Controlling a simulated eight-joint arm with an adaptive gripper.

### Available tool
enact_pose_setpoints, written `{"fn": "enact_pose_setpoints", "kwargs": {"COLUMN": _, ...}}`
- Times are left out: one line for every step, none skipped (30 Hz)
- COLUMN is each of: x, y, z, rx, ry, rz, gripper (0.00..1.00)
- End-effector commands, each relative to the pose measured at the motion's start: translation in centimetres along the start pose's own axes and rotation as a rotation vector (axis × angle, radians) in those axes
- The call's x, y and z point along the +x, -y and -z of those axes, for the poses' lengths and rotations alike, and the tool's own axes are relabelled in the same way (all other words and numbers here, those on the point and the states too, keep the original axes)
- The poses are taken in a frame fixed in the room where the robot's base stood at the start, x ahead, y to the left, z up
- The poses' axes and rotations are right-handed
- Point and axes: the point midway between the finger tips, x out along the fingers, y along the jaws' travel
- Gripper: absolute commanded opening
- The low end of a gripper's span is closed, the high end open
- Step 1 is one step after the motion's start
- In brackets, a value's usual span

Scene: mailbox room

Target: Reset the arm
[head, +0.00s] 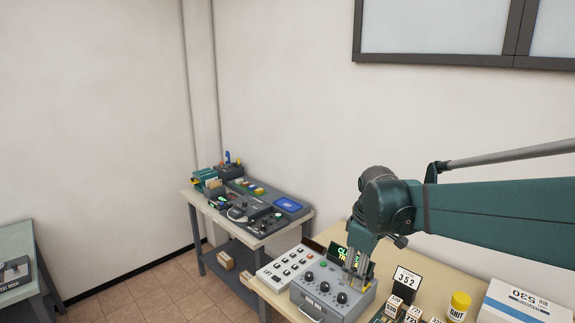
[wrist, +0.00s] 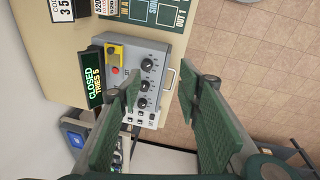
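My arm reaches in from the right in the head view, and my gripper (head: 357,264) points down over the grey control box (head: 318,298) on the near table. In the wrist view my gripper (wrist: 160,80) has its two green-padded fingers spread apart with nothing between them. The grey control box (wrist: 163,58) shows beyond the fingers, with black dials, a red button and a yellow part. The left finger overlaps the box in the picture; I cannot tell whether it touches. A display (wrist: 93,79) beside the box reads "CLOSED" in green.
A white button panel (head: 284,263) lies left of the box. A "352" card (head: 407,280), small numbered blocks, a yellow jar (head: 459,304) and a white-and-blue box (head: 527,303) stand to the right. Another table (head: 262,236) with equipment stands behind, by the wall. Tiled floor (head: 165,292) is open at left.

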Motion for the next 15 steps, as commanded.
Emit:
{"fn": "enact_pose_setpoints", "kwargs": {"x": -0.4, "y": 0.6, "z": -0.6, "rx": 0.024, "ry": -0.007, "rz": -0.009, "gripper": 0.34}}
{"fn": "enact_pose_setpoints", "kwargs": {"x": -0.7, "y": 0.9, "z": -0.8, "rx": 0.041, "ry": -0.012, "rz": -0.016, "gripper": 0.34}}
{"fn": "enact_pose_setpoints", "kwargs": {"x": -1.0, "y": 1.2, "z": -1.1, "rx": 0.061, "ry": -0.019, "rz": -0.023, "gripper": 0.34}}
{"fn": "enact_pose_setpoints", "kwargs": {"x": -1.2, "y": 1.5, "z": -1.4, "rx": 0.078, "ry": -0.023, "rz": -0.028, "gripper": 0.34}}
{"fn": "enact_pose_setpoints", "kwargs": {"x": -1.4, "y": 1.8, "z": -1.7, "rx": 0.093, "ry": -0.028, "rz": -0.034, "gripper": 0.34}}
{"fn": "enact_pose_setpoints", "kwargs": {"x": -1.6, "y": 2.1, "z": -2.0, "rx": 0.114, "ry": -0.036, "rz": -0.042, "gripper": 0.34}}
{"fn": "enact_pose_setpoints", "kwargs": {"x": -1.8, "y": 2.5, "z": -2.3, "rx": 0.13, "ry": -0.041, "rz": -0.047, "gripper": 0.34}}
{"fn": "enact_pose_setpoints", "kwargs": {"x": -2.0, "y": 2.7, "z": -2.5, "rx": 0.146, "ry": -0.046, "rz": -0.052, "gripper": 0.34}}
{"fn": "enact_pose_setpoints", "kwargs": {"x": -2.2, "y": 3.1, "z": -2.9, "rx": 0.167, "ry": -0.053, "rz": -0.06, "gripper": 0.34}}
{"fn": "enact_pose_setpoints", "kwargs": {"x": -2.4, "y": 3.4, "z": -3.1, "rx": 0.183, "ry": -0.059, "rz": -0.065, "gripper": 0.34}}
{"fn": "enact_pose_setpoints", "kwargs": {"x": -2.6, "y": 3.7, "z": -3.4, "rx": 0.199, "ry": -0.064, "rz": -0.07, "gripper": 0.34}}
{"fn": "enact_pose_setpoints", "kwargs": {"x": -2.8, "y": 4.1, "z": -3.8, "rx": 0.219, "ry": -0.071, "rz": -0.076, "gripper": 0.34}}
{"fn": "enact_pose_setpoints", "kwargs": {"x": -2.9, "y": 4.3, "z": -4.0, "rx": 0.236, "ry": -0.078, "rz": -0.082, "gripper": 0.34}}
{"fn": "enact_pose_setpoints", "kwargs": {"x": -3.1, "y": 4.6, "z": -4.3, "rx": 0.251, "ry": -0.084, "rz": -0.087, "gripper": 0.34}}
{"fn": "enact_pose_setpoints", "kwargs": {"x": -3.2, "y": 5.0, "z": -4.6, "rx": 0.272, "ry": -0.091, "rz": -0.092, "gripper": 0.34}}
